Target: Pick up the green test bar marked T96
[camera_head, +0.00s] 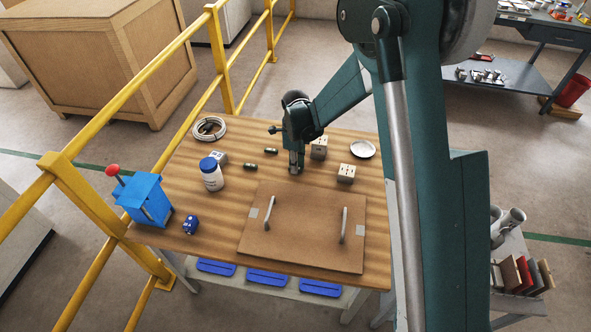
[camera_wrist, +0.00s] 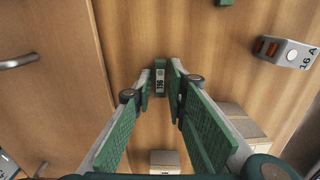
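In the wrist view a small green bar (camera_wrist: 161,80) with a pale label, which appears to read T96, lies between the fingertips of my gripper (camera_wrist: 161,78). The fingertips are on either side of it with hardly any gap; contact is not clear. In the head view my gripper (camera_head: 296,170) points down at the table, just beyond the brown board's far edge, and the bar at its tips is hidden. Two other green bars, (camera_head: 250,166) and (camera_head: 271,151), lie to its left. One more green piece (camera_wrist: 225,2) is cut off at the wrist view's top edge.
The brown board (camera_head: 290,250) with two handles lies in front. Grey blocks (camera_head: 346,174) and (camera_head: 319,147) and a round dish (camera_head: 362,149) are to the right. A white jar (camera_head: 211,178), cable coil (camera_head: 209,128) and blue box (camera_head: 146,198) are left, by the yellow railing (camera_head: 110,215).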

